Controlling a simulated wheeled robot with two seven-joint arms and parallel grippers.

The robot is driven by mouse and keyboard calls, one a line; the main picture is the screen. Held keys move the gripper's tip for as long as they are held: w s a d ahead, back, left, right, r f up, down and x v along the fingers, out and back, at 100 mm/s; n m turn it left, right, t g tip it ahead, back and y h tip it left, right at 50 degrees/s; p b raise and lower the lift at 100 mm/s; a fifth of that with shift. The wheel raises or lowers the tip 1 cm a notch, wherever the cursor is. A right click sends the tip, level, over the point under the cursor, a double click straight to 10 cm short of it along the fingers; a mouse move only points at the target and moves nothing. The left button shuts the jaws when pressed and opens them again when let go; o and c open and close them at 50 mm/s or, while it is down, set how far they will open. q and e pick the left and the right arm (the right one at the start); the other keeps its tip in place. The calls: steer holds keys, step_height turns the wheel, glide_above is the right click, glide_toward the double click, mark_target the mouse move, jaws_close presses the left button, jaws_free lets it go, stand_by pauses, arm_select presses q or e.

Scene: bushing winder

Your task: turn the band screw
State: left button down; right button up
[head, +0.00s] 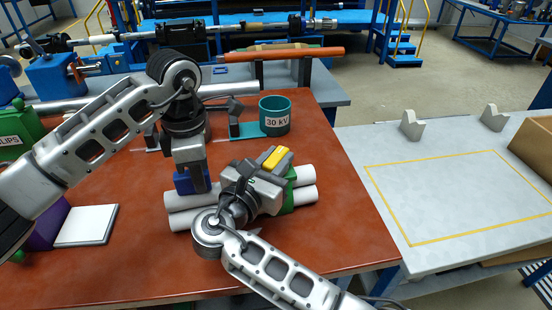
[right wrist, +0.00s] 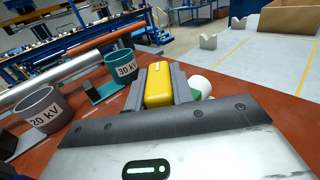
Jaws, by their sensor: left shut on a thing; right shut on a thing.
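Two white cylinders (head: 183,214) lie side by side on the red-brown table. A green band or clamp (head: 303,180) sits around or against them toward their right end. A blue piece (head: 184,184) is at their left part. My left gripper (head: 199,184) points down and is shut at the blue piece; its fingertips are partly hidden. A yellow block (head: 275,158), perhaps the band screw's head, is above the green band. My right gripper (head: 274,161) is shut on it; the yellow block also shows between its fingers in the right wrist view (right wrist: 158,86). The screw's shaft is hidden.
A teal cup marked 30 kV (head: 275,116) stands behind the cylinders, and a grey cup marked 20 kV (right wrist: 40,112) shows in the right wrist view. A white pad (head: 86,225) lies at left. A grey table (head: 400,240) with a yellow outline is at right.

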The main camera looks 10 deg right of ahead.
mark_target(276, 156)
steer(key=shift+d, duration=0.1)
steer(key=o, duration=1)
step_height(276, 156, up, 10)
